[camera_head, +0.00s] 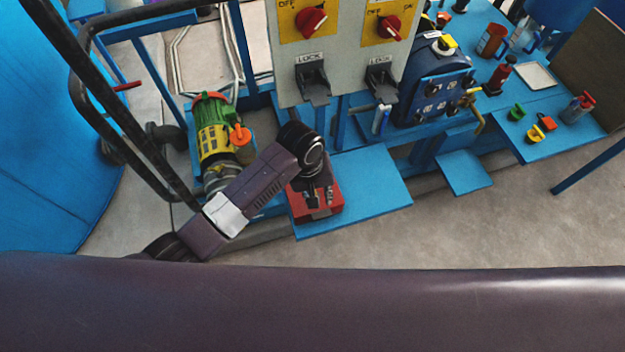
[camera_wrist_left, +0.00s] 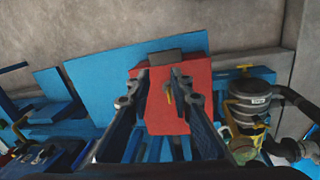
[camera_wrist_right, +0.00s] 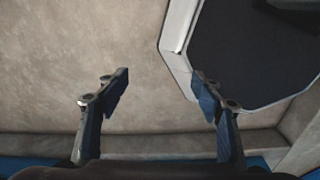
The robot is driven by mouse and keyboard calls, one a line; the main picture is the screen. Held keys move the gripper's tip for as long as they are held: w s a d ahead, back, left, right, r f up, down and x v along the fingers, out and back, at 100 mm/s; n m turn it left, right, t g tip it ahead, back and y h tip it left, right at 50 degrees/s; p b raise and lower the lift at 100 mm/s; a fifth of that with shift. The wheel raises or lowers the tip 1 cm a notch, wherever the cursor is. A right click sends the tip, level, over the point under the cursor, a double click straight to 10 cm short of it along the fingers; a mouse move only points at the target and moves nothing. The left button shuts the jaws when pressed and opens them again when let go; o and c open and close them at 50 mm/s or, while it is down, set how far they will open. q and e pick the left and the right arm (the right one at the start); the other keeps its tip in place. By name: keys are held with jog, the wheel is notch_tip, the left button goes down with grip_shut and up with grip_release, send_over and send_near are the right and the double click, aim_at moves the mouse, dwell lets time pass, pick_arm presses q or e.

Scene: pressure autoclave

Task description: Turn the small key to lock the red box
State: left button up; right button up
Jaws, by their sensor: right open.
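The red box (camera_head: 332,212) sits on a blue shelf plate at the lower middle of the head view. It also shows in the left wrist view (camera_wrist_left: 160,122), with a dark block along its far edge. A small brass key (camera_wrist_left: 168,93) shows on the box's face in the left wrist view; in the head view my arm hides it. My left gripper (camera_head: 314,196) is over the box. Its fingers (camera_wrist_left: 160,72) are apart, with the key between their lines, not visibly touched. My right gripper (camera_wrist_right: 164,73) is open and empty, outside the head view.
A grey panel (camera_head: 345,70) with red switches and black LOCK latches stands behind the box. A green and yellow pump (camera_head: 213,130) is to its left. The blue plate (camera_head: 368,190) right of the box is bare. A blue bench (camera_head: 560,140) with small tools lies farther right.

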pick_arm(q)
jog(key=shift+n+y, duration=0.9)
jog(key=w+r, duration=0.2)
jog(key=w+a+r, duration=0.1)
jog(key=w+r, duration=0.1)
jog(key=shift+w, duration=0.35)
jog(key=shift+a+f, duration=0.15)
jog(key=shift+f, duration=3.65)
grip_shut()
